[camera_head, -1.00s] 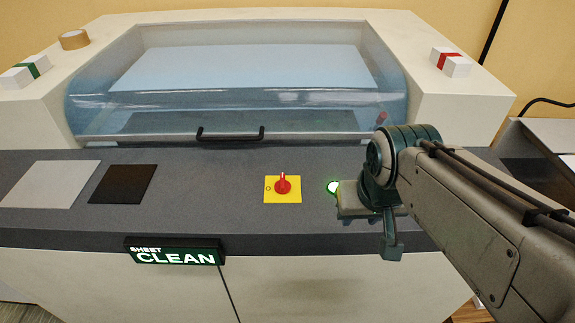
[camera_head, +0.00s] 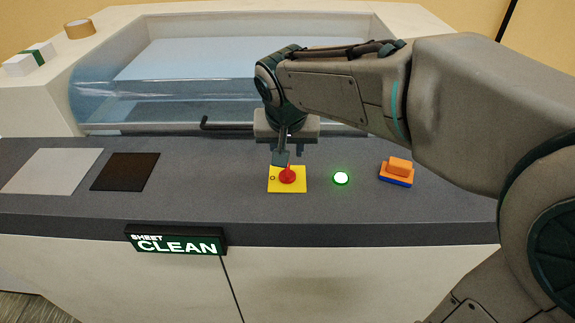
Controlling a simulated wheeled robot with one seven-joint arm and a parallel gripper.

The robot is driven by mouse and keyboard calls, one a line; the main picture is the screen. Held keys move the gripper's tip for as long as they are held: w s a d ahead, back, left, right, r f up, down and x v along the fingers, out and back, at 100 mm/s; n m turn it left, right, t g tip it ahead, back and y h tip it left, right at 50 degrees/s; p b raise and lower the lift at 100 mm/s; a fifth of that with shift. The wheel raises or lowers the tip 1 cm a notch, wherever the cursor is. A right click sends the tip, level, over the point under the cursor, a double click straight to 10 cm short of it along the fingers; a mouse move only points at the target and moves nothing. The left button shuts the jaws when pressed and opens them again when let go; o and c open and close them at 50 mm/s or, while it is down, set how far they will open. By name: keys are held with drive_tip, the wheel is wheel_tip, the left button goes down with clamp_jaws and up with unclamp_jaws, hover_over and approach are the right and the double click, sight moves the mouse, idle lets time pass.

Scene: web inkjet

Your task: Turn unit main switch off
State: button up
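The unit main switch is a red rotary knob (camera_head: 288,175) on a yellow plate (camera_head: 297,187) on the dark grey console. A small "O" mark shows on the plate's left side. My gripper (camera_head: 286,158) points down just above and behind the knob, with its fingertips at the knob's top edge in the picture. I cannot tell whether they touch the knob. The fingers partly overlap in this view, so their opening is unclear. The knob's upper part is partly covered, and its pointer direction is hard to read.
A lit green button (camera_head: 341,178) and an orange and blue block (camera_head: 397,170) lie right of the switch. A black handle (camera_head: 222,126) on the clear cover (camera_head: 110,100) is close behind my gripper. A "SHEET CLEAN" sign (camera_head: 177,242) hangs at the front edge.

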sight(288, 169)
drive_tip(key=x, duration=0.9)
drive_tip(key=shift+w+f+p, duration=0.15)
drive_tip(key=shift+f+p, duration=0.15)
drive_tip(key=shift+p, duration=0.1)
clamp_jaws()
